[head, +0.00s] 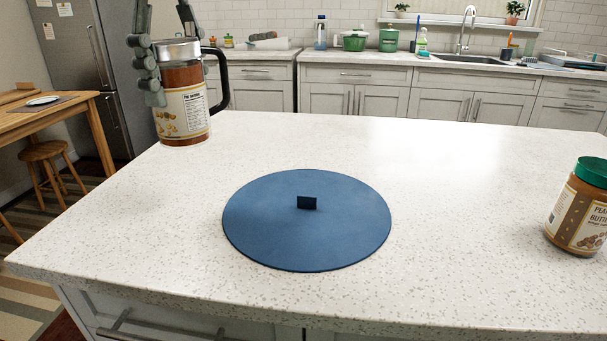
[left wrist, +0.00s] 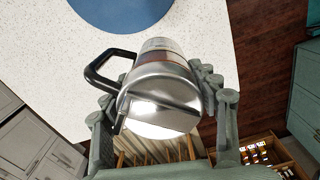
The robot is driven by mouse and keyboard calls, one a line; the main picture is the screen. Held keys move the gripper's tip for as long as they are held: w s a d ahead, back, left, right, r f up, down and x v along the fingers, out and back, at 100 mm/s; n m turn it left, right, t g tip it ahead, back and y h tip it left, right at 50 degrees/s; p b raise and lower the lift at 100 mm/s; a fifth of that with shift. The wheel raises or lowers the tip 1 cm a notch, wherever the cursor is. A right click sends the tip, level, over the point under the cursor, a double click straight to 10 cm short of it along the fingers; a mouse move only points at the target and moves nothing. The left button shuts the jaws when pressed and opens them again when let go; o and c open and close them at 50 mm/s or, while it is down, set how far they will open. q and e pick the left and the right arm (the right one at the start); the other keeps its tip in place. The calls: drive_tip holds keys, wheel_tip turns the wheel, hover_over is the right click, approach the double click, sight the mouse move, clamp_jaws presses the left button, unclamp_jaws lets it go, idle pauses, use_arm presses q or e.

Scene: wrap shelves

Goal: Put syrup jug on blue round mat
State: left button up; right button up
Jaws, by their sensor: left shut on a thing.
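The syrup jug (head: 182,100) has a silver lid, brown contents, a white label and a black handle. It is upright at the counter's far left in the head view. My left gripper (head: 178,72) is shut on the jug, with fingers on both sides of it. In the left wrist view the jug (left wrist: 163,88) sits between the fingers of the left gripper (left wrist: 160,105), its handle to the left. The blue round mat (head: 306,235) lies flat in the middle of the counter, apart from the jug. It also shows in the left wrist view (left wrist: 122,12). My right gripper is not in view.
A small dark upright tab (head: 307,203) stands at the mat's middle. A peanut butter jar (head: 580,208) with a green lid stands at the counter's right. The white speckled counter (head: 440,170) is otherwise clear. A wooden table (head: 55,110) and stool (head: 45,160) are at the left.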

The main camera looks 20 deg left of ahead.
use_arm(q)
drive_tip(key=w+d+f+b, duration=0.1)
drive_tip(key=w+d+f, duration=0.1)
drive_tip(key=d+f, duration=0.1)
drive_tip(key=w+d+f+b, duration=0.1)
drive_tip(key=w+d+f, duration=0.1)
drive_tip(key=d+f, duration=0.1)
drive_tip(key=w+d+f+b, duration=0.1)
drive_tip(key=w+d+f, duration=0.1)
drive_tip(key=d+f, duration=0.1)
drive_tip(key=shift+w+f+b, duration=0.1)
drive_tip(key=shift+f+b, duration=0.2)
drive_tip(key=shift+f, duration=0.5)
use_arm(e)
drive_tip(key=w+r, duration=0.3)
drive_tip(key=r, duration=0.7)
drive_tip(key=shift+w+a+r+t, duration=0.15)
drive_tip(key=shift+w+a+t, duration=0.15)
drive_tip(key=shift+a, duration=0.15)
use_arm(q)
drive_tip(key=shift+f, duration=0.2)
drive_tip(key=o, duration=1.8)
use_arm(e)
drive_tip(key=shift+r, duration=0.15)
